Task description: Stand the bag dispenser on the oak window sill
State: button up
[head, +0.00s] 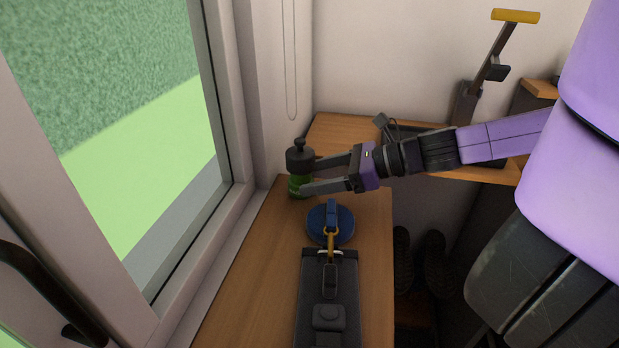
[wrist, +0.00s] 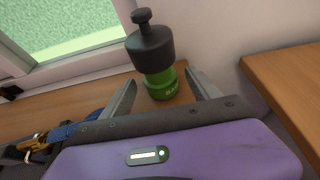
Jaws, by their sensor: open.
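The bag dispenser (head: 299,161) has a dark grey knobbed top and a green lower body. It stands upright on the oak window sill (head: 250,278), near its far end by the window. It also shows in the wrist view (wrist: 152,52), with part of a label on the green body. My gripper (head: 312,175) is open and level. Its two fingers reach to either side of the dispenser's green body, which stands between the fingertips in the wrist view. I cannot tell whether either finger touches it.
A round blue item (head: 344,222) with a strap and brass clip lies just nearer on the sill, joined to a long black item (head: 345,262). The window frame (head: 222,90) borders the left. A wooden shelf (head: 480,172) and a yellow-handled tool (head: 515,16) are at right.

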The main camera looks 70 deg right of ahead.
jog(key=v, duration=1)
dwell(0.3)
